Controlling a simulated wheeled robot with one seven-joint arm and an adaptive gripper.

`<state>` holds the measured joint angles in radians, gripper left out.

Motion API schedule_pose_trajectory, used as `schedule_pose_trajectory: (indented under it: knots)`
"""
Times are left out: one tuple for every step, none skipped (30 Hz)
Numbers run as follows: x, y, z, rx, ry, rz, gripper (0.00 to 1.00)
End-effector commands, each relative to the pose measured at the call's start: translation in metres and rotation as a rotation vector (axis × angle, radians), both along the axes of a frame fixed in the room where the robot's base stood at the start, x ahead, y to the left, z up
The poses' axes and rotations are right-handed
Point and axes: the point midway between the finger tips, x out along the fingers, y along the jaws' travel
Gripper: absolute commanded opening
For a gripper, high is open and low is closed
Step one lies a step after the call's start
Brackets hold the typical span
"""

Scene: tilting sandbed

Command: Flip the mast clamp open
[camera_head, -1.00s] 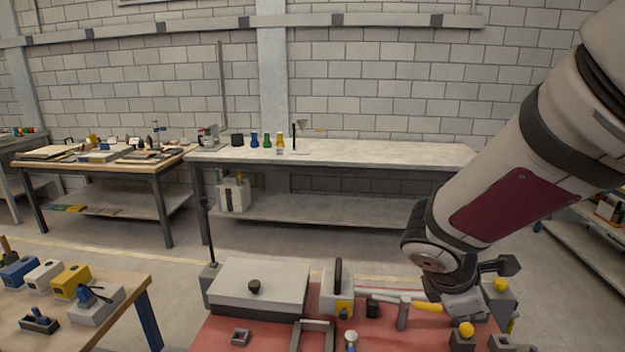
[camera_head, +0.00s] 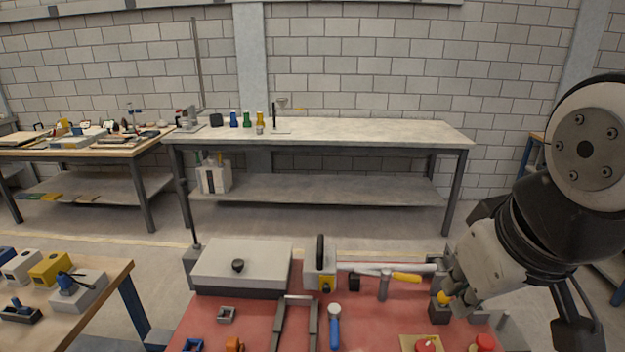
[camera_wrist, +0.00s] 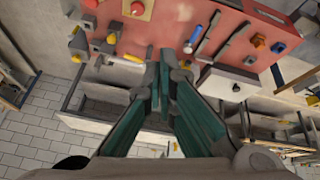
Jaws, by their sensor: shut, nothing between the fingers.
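A white block with a black upright lever (camera_head: 320,250) and a yellow part at its foot stands at the back of the red table (camera_head: 262,318); it may be the mast clamp, but I cannot be sure. A dark upright rod (camera_head: 187,215) stands on a grey base behind the table's left corner. In the wrist view, the teal fingers of my gripper (camera_wrist: 163,55) are together and empty, over the red table's edge. In the head view my gripper hangs at the table's right side, near a yellow knob (camera_head: 444,297), right of the block. Its fingertips are not clear there.
A white box with a black knob (camera_head: 243,268) fills the table's back left. A silver tube and yellow handle (camera_head: 406,277) lie right of the block. A red button (camera_head: 427,344) is at the front. A wooden table (camera_head: 100,290) stands left; a long workbench (camera_head: 350,130) is behind.

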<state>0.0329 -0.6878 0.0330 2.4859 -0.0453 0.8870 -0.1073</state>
Motion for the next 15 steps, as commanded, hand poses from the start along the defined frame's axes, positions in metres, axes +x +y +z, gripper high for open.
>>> schedule_pose_trajectory:
  knots:
    - [0.008,-0.006,0.000,-0.067,0.027,0.060,0.00]
    - [0.014,-0.009,-0.001,-0.114,0.044,0.109,0.00]
    - [0.022,-0.014,-0.001,-0.180,0.071,0.181,0.00]
    - [0.029,-0.018,-0.002,-0.231,0.092,0.242,0.00]
    - [0.036,-0.022,-0.003,-0.281,0.116,0.306,0.00]
    - [0.045,-0.027,-0.006,-0.342,0.146,0.391,0.00]
    - [0.052,-0.031,-0.008,-0.386,0.171,0.458,0.00]
    - [0.060,-0.034,-0.010,-0.426,0.194,0.524,0.00]
    - [0.069,-0.038,-0.014,-0.477,0.226,0.615,0.00]
    - [0.076,-0.041,-0.017,-0.513,0.251,0.687,0.00]
    - [0.083,-0.044,-0.020,-0.547,0.273,0.757,0.00]
    - [0.092,-0.048,-0.026,-0.588,0.303,0.853,0.00]
    - [0.100,-0.050,-0.030,-0.617,0.324,0.928,0.00]
    - [0.106,-0.053,-0.035,-0.644,0.344,1.002,0.00]
    - [0.115,-0.055,-0.042,-0.676,0.368,1.103,0.00]
